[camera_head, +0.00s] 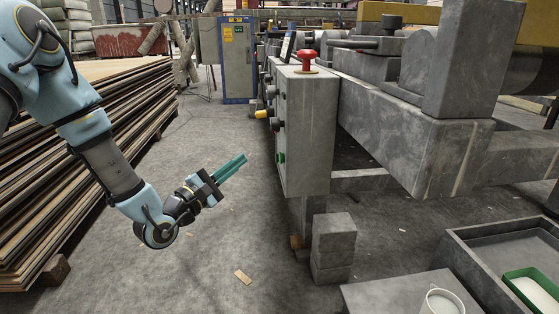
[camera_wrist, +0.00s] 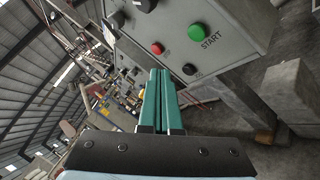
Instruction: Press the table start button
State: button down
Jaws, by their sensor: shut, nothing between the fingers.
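The green start button (camera_wrist: 195,32) sits on the face of the grey control box, with the word START printed beside it in the wrist view. In the head view a green button (camera_head: 281,158) shows low on the left face of the same box (camera_head: 310,130). My gripper (camera_head: 243,159) is shut and empty, its teal fingers pointing toward the box with a gap of floor showing between in the head view. In the wrist view the fingers (camera_wrist: 161,75) lie together, below and left of the green button.
A red button (camera_wrist: 157,48) and a black button (camera_wrist: 189,69) are near the green one. A red mushroom button (camera_head: 307,58) tops the box. Veneer stacks (camera_head: 85,160) stand left. Grey machine beams (camera_head: 420,130) extend right. A concrete floor (camera_head: 215,240) lies open beneath my gripper.

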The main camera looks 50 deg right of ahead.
aim_at(281, 158)
jog(key=s+d, duration=0.4)
jog(key=d, duration=0.1)
dwell(2.2)
jog(key=shift+s+d, duration=0.3)
